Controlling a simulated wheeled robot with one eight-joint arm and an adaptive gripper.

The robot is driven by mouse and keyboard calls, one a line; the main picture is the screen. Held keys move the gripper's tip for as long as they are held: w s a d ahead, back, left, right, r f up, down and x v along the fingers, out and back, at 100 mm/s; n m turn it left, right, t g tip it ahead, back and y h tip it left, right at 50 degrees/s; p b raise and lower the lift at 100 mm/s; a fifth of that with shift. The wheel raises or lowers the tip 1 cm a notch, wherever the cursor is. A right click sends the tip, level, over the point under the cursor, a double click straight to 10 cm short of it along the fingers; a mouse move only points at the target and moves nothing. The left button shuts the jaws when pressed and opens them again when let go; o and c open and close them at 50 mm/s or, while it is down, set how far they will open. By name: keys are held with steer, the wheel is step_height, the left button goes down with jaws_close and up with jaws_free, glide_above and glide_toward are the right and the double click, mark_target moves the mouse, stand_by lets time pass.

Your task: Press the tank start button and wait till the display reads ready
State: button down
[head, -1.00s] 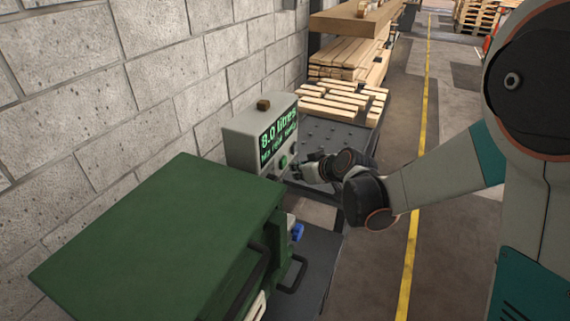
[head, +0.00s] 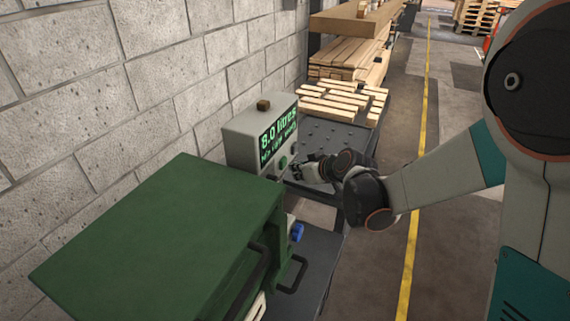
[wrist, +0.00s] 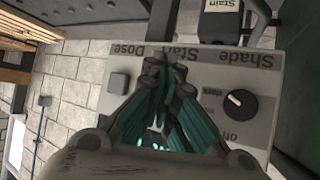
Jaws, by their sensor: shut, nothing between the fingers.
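A grey control box (head: 243,145) stands against the wall, with a lit display (head: 278,135) on its front. My gripper (head: 296,172) is close in front of the panel, beside the green button. In the wrist view the panel labels are upside down: Shade, Start and Dose. My shut, empty fingers (wrist: 166,72) reach toward the Start label (wrist: 165,55) and hide the button there. I cannot tell whether they touch it.
A dial (wrist: 238,103) sits under Shade and a square grey button (wrist: 118,82) under Dose. A green cabinet (head: 150,240) with dark handles stands nearer. A dark table (head: 340,140) and stacked timber (head: 345,75) lie beyond. The floor to the right is open.

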steer(key=shift+a, duration=0.1)
stand_by(0.3)
steer(key=shift+w+a, duration=0.15)
steer(key=shift+a, duration=0.15)
steer(key=shift+w+a, duration=0.15)
steer(key=shift+a, duration=0.35)
stand_by(0.8)
steer(key=shift+d, duration=0.1)
steer(key=shift+s+d+b, duration=0.3)
steer(key=shift+d, duration=0.5)
steer(key=shift+d, duration=0.1)
steer(key=shift+s+d, duration=0.3)
steer(key=shift+d, duration=0.45)
steer(key=shift+s+d, duration=0.3)
steer(key=shift+d, duration=0.45)
steer(key=shift+s+d, duration=0.3)
steer(key=shift+d, duration=0.45)
